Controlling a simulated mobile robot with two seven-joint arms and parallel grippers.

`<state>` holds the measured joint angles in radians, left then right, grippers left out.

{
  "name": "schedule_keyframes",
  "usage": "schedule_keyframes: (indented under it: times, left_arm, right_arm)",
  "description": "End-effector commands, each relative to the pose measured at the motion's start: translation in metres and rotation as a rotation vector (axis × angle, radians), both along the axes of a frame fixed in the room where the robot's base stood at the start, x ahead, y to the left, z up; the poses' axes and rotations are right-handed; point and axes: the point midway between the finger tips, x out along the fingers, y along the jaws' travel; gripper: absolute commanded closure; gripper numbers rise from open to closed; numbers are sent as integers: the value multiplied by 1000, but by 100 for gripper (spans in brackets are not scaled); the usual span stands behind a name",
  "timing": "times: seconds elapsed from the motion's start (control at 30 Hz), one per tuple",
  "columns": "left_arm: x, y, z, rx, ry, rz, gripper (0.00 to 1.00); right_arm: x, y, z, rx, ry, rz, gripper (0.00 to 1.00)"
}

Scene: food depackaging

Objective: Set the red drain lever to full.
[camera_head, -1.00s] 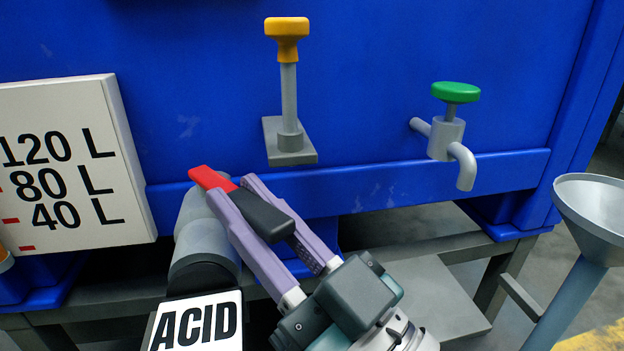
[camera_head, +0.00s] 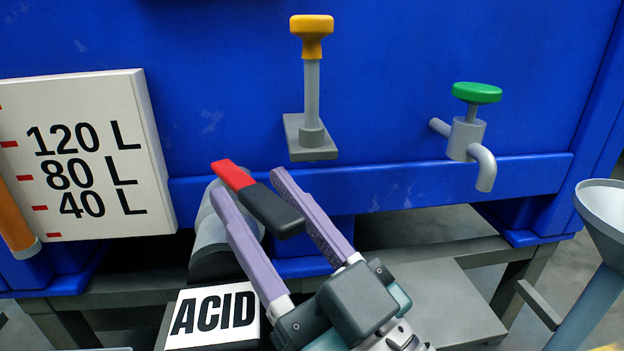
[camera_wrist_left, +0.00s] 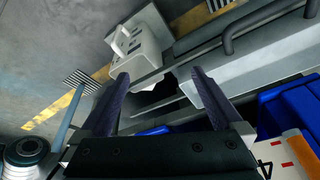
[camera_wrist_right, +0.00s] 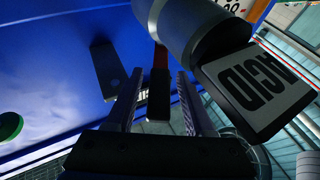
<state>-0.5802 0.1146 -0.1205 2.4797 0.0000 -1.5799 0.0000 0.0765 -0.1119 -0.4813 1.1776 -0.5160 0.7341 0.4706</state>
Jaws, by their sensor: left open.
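The drain lever has a red base part (camera_head: 234,174) and a black grip (camera_head: 273,210); it sits on a grey pipe (camera_head: 213,243) at the tank's lower front and points down to the right in the head view. My right gripper (camera_head: 250,185) is open, its purple fingers on either side of the lever. In the right wrist view, the black grip (camera_wrist_right: 159,98) lies between the fingers with a gap on both sides. My left gripper (camera_wrist_left: 159,75) is open and empty in the left wrist view, away from the lever; the head view does not show it.
A white "ACID" label (camera_head: 213,315) is below the pipe. The blue tank (camera_head: 400,80) carries a yellow-topped post (camera_head: 312,90), a green-handled tap (camera_head: 477,93) and a litre scale board (camera_head: 90,100). A grey funnel (camera_head: 605,215) stands at right.

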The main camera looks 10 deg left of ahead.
Motion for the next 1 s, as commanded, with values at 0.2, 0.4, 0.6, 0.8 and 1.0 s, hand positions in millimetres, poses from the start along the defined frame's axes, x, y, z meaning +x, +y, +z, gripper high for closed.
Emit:
schedule_keyframes:
  times: [0.2,0.4,0.6,0.8,1.0]
  left_arm:
    - [0,2,0,7,0,-4,0]
    - [0,3,8,10,-1,-6,0]
    - [0,3,19,10,-1,-6,0]
    - [0,3,24,9,0,-5,0]
    - [0,2,24,5,-1,-3,0]
  right_arm:
    - [0,0,1,1,-1,0,45]
    - [-10,-11,-5,-4,2,0,45]
    - [-35,-39,-20,-3,4,-1,45]
    - [-56,-61,-34,-2,2,0,45]
    - [-62,-68,-38,0,-1,0,45]
